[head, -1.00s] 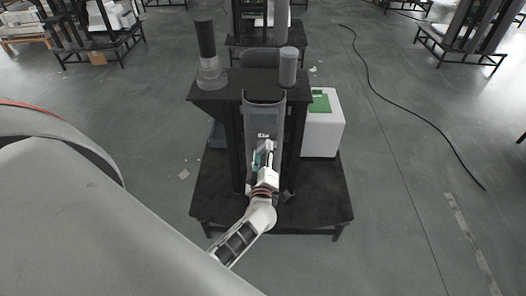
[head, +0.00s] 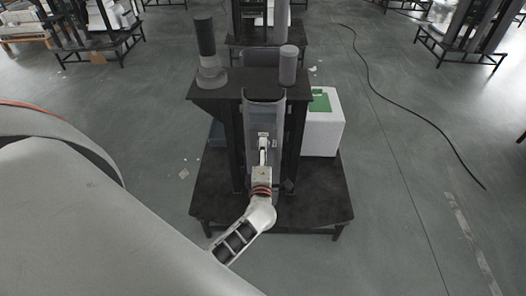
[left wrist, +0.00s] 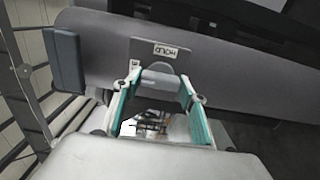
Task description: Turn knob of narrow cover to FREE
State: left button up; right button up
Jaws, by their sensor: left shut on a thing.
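The narrow cover (head: 264,110) is a long grey panel on the front of the dark lift column in the head view. In the left wrist view the cover (left wrist: 95,38) runs across the picture, with a dark plate (left wrist: 200,60) on it. A label on the plate, seen upside down, appears to read HOLD; a smaller label beside it is unreadable. The rounded grey knob (left wrist: 160,76) sits below the label. My left gripper (head: 264,141) is at the cover; its teal-lined fingers (left wrist: 160,95) are shut on the knob from both sides. My right gripper is not in view.
The column stands on a low dark platform (head: 322,200). A white box with a green top (head: 322,125) stands right of it. Two cylinders, dark (head: 205,40) and grey (head: 289,65), rise from the column's top. A cable (head: 400,110) lies on the open floor at right.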

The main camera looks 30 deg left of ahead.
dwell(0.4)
pick_arm(q)
jog(key=o, duration=1.1)
jog(key=shift+s, duration=0.1)
jog(key=v, duration=1.2)
